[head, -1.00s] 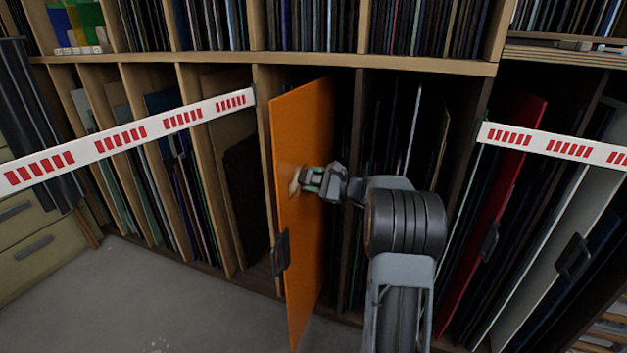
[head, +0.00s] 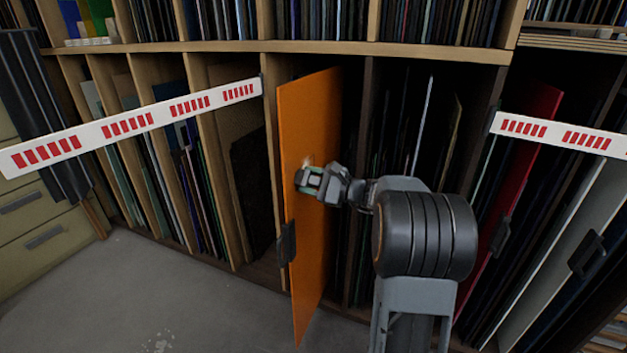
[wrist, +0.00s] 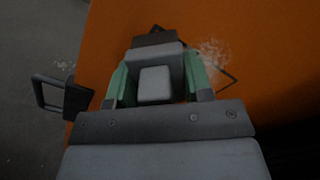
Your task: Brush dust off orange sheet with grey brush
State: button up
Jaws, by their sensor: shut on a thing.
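The orange sheet (head: 310,240) stands on edge, pulled partly out of the rack, with a black handle (head: 288,243) on its near edge. My gripper (head: 311,180) is at the sheet's face, at mid height. In the wrist view, its green fingers (wrist: 157,88) are shut on the grey brush (wrist: 155,86), whose dark end (wrist: 154,39) points at the sheet. Whether it touches the sheet is unclear. A pale dust patch (wrist: 213,52) shows on the sheet just right of the brush. In the head view, a little dust (head: 306,161) shows above the gripper.
Wooden racks full of sheets stand behind. White rails with red marks (head: 130,124) (head: 565,134) cross on both sides. A red sheet (head: 515,180) and a pale sheet with a black handle (head: 586,253) stand at right. Pale specks (head: 158,343) lie on the open floor.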

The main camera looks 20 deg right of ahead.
aim_at(313, 157)
jog(key=shift+s+a, duration=0.65)
jog(key=shift+a, duration=0.1)
jog(key=shift+d+r+p, duration=0.1)
jog(key=shift+r+p, duration=0.5)
jog(key=shift+r, duration=0.4)
jog(key=shift+w+d+p, duration=2.25)
jog(key=shift+w+d, duration=1.9)
jog(key=shift+d, duration=0.15)
jog(key=shift+s+d+f, duration=0.1)
jog(key=shift+v, duration=2.85)
jog(key=shift+v, duration=1.55)
